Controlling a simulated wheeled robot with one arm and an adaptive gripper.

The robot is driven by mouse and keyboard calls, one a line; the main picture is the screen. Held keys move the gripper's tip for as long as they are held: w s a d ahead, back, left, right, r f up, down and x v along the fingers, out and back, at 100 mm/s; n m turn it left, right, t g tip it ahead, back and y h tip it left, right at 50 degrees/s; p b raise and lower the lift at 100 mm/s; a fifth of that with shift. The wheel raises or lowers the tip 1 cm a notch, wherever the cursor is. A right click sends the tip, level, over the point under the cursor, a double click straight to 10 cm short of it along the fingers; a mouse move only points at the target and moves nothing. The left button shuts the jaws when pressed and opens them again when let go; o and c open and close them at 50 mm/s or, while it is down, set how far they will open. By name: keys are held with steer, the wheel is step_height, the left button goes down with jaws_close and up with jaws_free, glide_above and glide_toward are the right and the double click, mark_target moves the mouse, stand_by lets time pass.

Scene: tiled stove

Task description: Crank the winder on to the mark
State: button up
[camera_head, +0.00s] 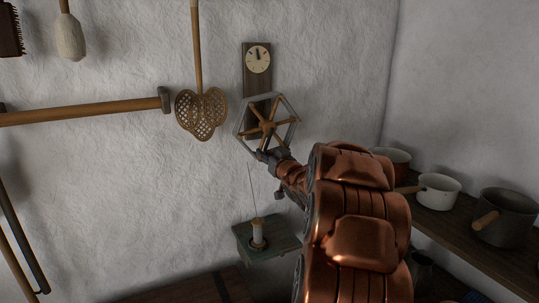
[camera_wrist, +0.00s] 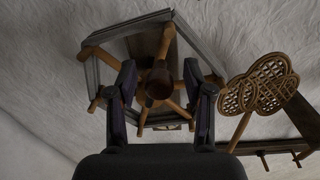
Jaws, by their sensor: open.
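The winder (camera_head: 267,126) is a six-sided reel with wooden spokes and pale thread around its rim, mounted on a dark wall board (camera_head: 257,87). A cream dial (camera_head: 258,59) above it has a dark hand pointing roughly up; its mark is too small to tell. My gripper (camera_head: 270,155) is at the reel's lower front in the head view. In the wrist view my gripper (camera_wrist: 160,72) is open, with one finger on each side of a dark wooden knob (camera_wrist: 159,84) in front of the reel (camera_wrist: 152,38). Contact with the knob cannot be told.
A thread runs down to a spool (camera_head: 257,232) on a small green shelf (camera_head: 273,250). A woven carpet beater (camera_head: 201,112) hangs left of the reel, near a long wooden-handled hammer (camera_head: 85,115). Pots (camera_head: 437,192) stand on a shelf at right.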

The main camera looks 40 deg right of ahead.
jaws_close()
stand_by(0.4)
